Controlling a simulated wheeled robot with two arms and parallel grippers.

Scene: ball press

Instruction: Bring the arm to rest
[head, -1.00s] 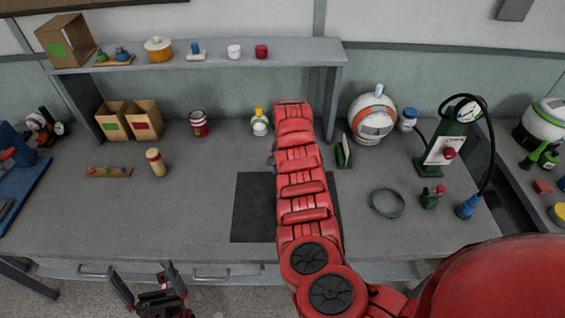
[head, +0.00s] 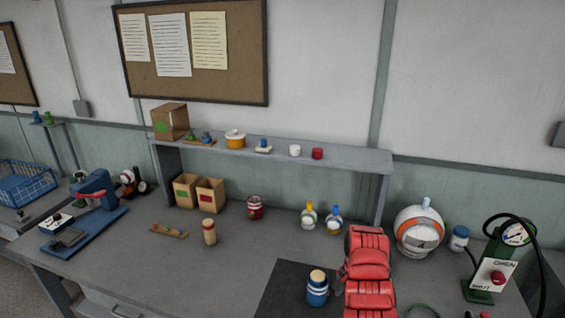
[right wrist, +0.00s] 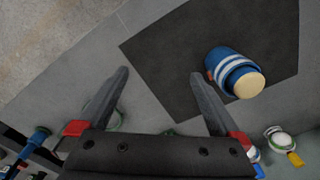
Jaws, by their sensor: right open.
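My right arm (head: 368,270), red and segmented, rises from the bottom of the head view, right of centre. Its gripper is not visible there. In the right wrist view my right gripper (right wrist: 160,75) is open, with nothing between its fingers. A blue jar with white bands and a cream lid (head: 317,292) stands on the dark mat (head: 275,293), just left of my arm. In the right wrist view the jar (right wrist: 228,66) is beyond the right-hand finger, apart from the jaws. My left gripper is in neither view now.
A white and orange sphere (head: 420,232) and a green gauge stand (head: 488,272) are to the right of my arm. Two small bottles (head: 308,217) stand behind it. A blue press (head: 95,195) is at the left. The bench between the tan-topped bottle (head: 209,232) and the mat is clear.

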